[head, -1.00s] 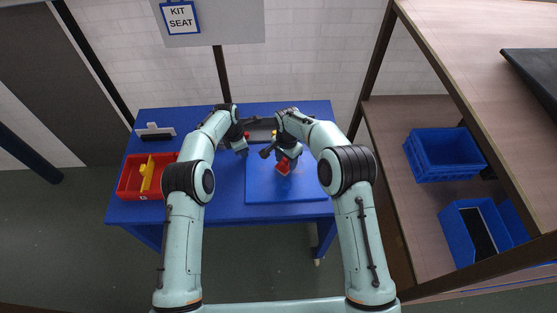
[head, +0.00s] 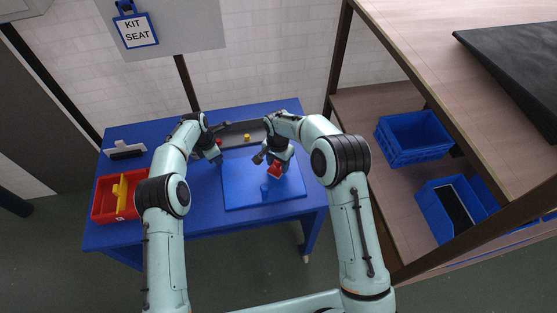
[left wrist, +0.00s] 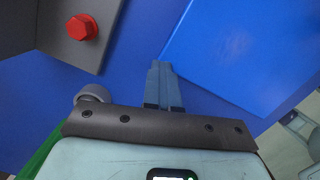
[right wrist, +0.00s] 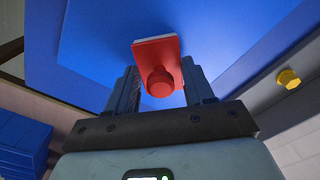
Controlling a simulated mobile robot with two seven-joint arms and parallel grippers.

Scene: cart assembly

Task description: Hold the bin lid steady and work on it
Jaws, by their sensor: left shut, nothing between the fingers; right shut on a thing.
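The blue bin lid (head: 240,195) lies flat on the blue table, a smooth square plate. Its edge also shows in the left wrist view (left wrist: 235,55) and the right wrist view (right wrist: 95,30). My right gripper (head: 272,158) is over the lid's back right part. It is shut on a red piece (right wrist: 158,50) with a flat plate and a round knob, which also shows in the head view (head: 275,170). The piece seems to be above the lid; contact cannot be told. My left gripper (left wrist: 162,68) is shut and empty, beside the lid's back left corner.
A grey tray (head: 233,135) behind the lid carries a red hex bolt (left wrist: 82,27) and a yellow one (head: 247,137). A red bin with a yellow divider (head: 103,200) stands at the table's left. Blue bins (head: 415,137) sit on the right shelf. The table's front left is clear.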

